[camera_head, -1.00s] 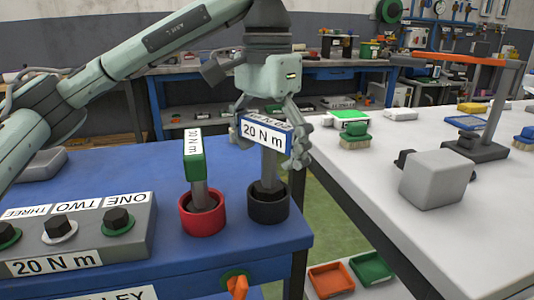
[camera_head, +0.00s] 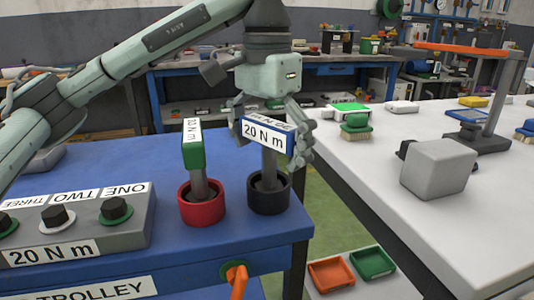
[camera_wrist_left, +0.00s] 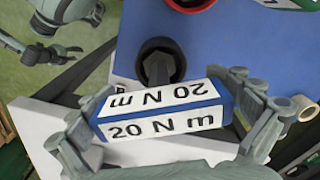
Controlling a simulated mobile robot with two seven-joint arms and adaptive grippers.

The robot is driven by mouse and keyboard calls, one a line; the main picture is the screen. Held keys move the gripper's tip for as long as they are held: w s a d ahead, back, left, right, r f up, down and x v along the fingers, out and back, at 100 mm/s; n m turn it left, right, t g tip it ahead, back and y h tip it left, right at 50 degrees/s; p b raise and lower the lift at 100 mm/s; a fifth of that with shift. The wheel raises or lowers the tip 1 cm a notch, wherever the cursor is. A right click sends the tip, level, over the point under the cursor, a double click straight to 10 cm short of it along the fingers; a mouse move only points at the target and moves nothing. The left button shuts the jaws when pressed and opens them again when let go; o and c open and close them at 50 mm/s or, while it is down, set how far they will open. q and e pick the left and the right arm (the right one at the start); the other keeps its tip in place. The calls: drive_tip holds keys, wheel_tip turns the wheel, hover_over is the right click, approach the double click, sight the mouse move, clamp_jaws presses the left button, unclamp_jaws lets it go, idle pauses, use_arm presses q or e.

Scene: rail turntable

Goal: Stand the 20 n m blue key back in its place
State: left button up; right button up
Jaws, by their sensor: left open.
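The blue key (camera_head: 267,137) has a block-shaped head with white "20 N m" labels, also seen in the left wrist view (camera_wrist_left: 165,110). Its grey shaft goes down into the black cup (camera_head: 268,197). The shaft's lower end is hidden in the cup. The cup also shows in the left wrist view (camera_wrist_left: 158,50). My left gripper (camera_head: 272,132) is open, one finger at each end of the head. In the left wrist view, what looks like my right gripper (camera_wrist_left: 52,48) is at the upper left, away from the key; its fingers are unclear.
A green-headed key (camera_head: 193,148) stands in a red cup (camera_head: 202,207) just left of the black cup. A grey block (camera_head: 90,228) with several bolts is on the trolley's left. A white table (camera_head: 410,220) stands at the right, across a gap, with a grey cube (camera_head: 437,168).

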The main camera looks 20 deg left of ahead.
use_arm(q)
wheel_tip(320, 180, up, 12)
idle(0.6)
idle(1.0)
